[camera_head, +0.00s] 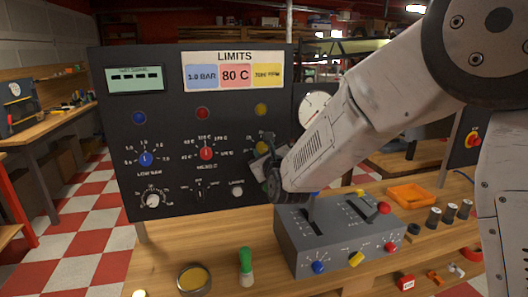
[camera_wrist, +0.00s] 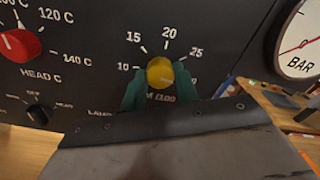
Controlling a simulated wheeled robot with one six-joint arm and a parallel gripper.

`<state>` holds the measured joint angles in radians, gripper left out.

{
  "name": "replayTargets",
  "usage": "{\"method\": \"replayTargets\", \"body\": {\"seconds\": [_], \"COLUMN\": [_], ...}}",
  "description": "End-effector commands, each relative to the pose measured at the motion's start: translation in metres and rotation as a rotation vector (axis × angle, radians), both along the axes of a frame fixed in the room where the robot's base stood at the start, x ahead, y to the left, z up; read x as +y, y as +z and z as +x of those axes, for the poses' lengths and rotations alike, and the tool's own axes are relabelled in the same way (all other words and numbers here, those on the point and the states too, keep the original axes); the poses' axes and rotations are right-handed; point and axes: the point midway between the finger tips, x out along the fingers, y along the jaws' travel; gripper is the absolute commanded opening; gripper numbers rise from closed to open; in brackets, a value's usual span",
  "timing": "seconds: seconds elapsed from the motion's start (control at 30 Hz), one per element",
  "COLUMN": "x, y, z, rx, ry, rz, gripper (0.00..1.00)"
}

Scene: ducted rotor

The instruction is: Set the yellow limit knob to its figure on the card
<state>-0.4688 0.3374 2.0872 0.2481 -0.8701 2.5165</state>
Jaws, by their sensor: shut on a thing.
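The yellow limit knob (camera_wrist: 160,72) is between the green fingers of my gripper (camera_wrist: 160,78) in the wrist view. The fingers are shut on it from both sides. The figures 10, 15, 20 and 25 show around it, and its lower label is partly covered. I cannot make out the knob's pointer. In the head view the knob (camera_head: 262,147) is mostly behind my gripper (camera_head: 262,160). The LIMITS card (camera_head: 234,57) is at the top of the black panel. Its blue field reads 1.0 BAR, its red field 80 C, and its yellow field an RPM figure too small to read surely.
The red HEAD C knob (camera_wrist: 18,46) and a small black selector (camera_wrist: 38,113) lie left of my gripper. A BAR gauge (camera_wrist: 300,40) is at the right. A grey lever box (camera_head: 335,235) stands on the wooden bench below my arm, and an orange tray (camera_head: 411,195) behind it.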

Motion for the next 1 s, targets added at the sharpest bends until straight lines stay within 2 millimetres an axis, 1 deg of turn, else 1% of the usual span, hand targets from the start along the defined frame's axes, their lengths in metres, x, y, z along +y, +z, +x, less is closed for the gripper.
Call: {"method": "replayTargets", "body": {"seconds": [0.03,0.23,0.67,0.7,0.77,1.0], "x": [-0.0005,-0.0005,-0.0005,-0.0004,-0.0004,-0.0002], "y": [-0.0024,-0.0026,-0.0029,-0.0029,-0.0027,-0.0013], "z": [-0.0006,-0.0006,-0.0007,-0.0007,-0.0006,-0.0004], "rx": [0.009,0.02,0.024,0.023,0.023,0.02], "ry": [0.0,0.0,-0.001,-0.001,0.0,0.0], "rz": [0.012,0.05,0.06,0.059,0.059,0.06], "gripper": [0.07,0.08,0.08,0.36,0.52,0.52]}}
